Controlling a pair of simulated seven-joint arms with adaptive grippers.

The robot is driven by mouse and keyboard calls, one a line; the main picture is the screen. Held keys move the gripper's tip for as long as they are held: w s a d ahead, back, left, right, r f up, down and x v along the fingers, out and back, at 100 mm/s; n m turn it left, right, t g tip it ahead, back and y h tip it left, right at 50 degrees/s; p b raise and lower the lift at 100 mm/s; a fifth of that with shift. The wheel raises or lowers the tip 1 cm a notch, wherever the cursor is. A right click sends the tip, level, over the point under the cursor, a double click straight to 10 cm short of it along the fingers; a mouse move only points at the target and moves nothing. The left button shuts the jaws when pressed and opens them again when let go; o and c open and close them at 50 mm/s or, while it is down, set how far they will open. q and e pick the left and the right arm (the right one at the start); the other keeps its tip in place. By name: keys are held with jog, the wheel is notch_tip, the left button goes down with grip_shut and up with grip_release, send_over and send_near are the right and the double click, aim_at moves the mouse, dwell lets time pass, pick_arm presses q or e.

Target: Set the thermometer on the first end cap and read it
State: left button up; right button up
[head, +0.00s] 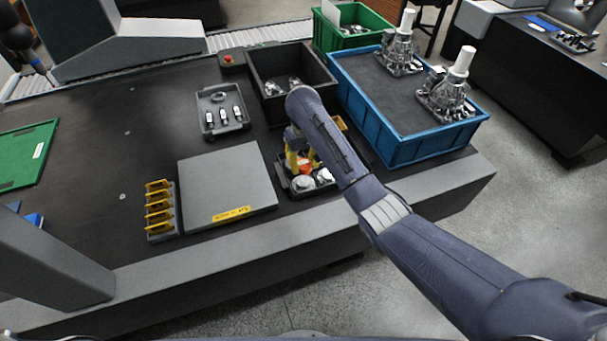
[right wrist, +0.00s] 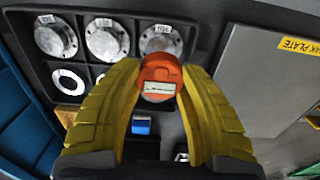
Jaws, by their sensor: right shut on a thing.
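My right gripper (head: 303,165) has yellow fingers and is shut on the orange thermometer (right wrist: 160,78), which has a pale display strip. The thermometer also shows in the head view (head: 304,164), partly hidden by the fingers. It is over the dark tray that holds the end caps. In the right wrist view the tray has a row of three round silver end caps with small labels: left (right wrist: 56,37), middle (right wrist: 107,40) and right (right wrist: 160,39). The thermometer overlaps the lower side of the right cap there; I cannot tell whether they touch. My left gripper is not in view.
A grey plate (head: 225,180) and a rack of yellow clips (head: 160,208) are left of the cap tray. A small parts tray (head: 221,98) and a black bin (head: 262,56) lie behind. A blue crate (head: 422,150) stands close on the right.

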aim_at(303, 181)
jog(key=shift+f, duration=2.85)
jog(key=shift+f, duration=0.15)
jog(key=o, duration=1.2)
jog(key=shift+c, duration=0.2)
jog(key=shift+r, duration=6.15)
